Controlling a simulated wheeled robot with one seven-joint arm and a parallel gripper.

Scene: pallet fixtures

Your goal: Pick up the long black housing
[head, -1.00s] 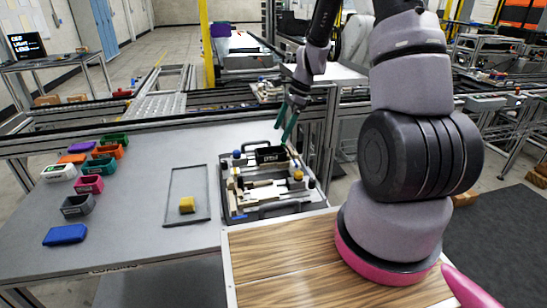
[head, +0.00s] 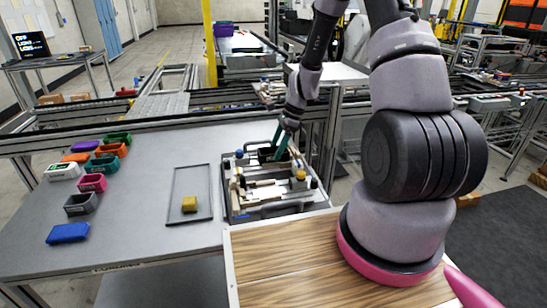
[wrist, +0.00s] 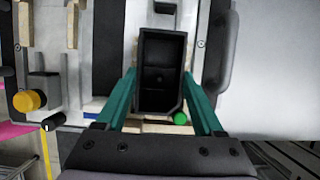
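The long black housing (wrist: 161,75) is an open-topped rectangular box, seen from above in the wrist view. In the head view the housing (head: 265,153) sits at the back of the grey fixture tray (head: 283,212), partly hidden by a finger. My gripper (wrist: 160,74) has teal fingers, one on each long side of the housing, with the tips close beside its walls. The fingers look open; whether they touch the walls is hard to tell. In the head view my gripper (head: 281,152) is down at the tray's back.
Several coloured bins and a blue box (head: 68,233) stand farther left. A yellow knob (wrist: 27,101) and a green knob (wrist: 180,118) are near the fingers.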

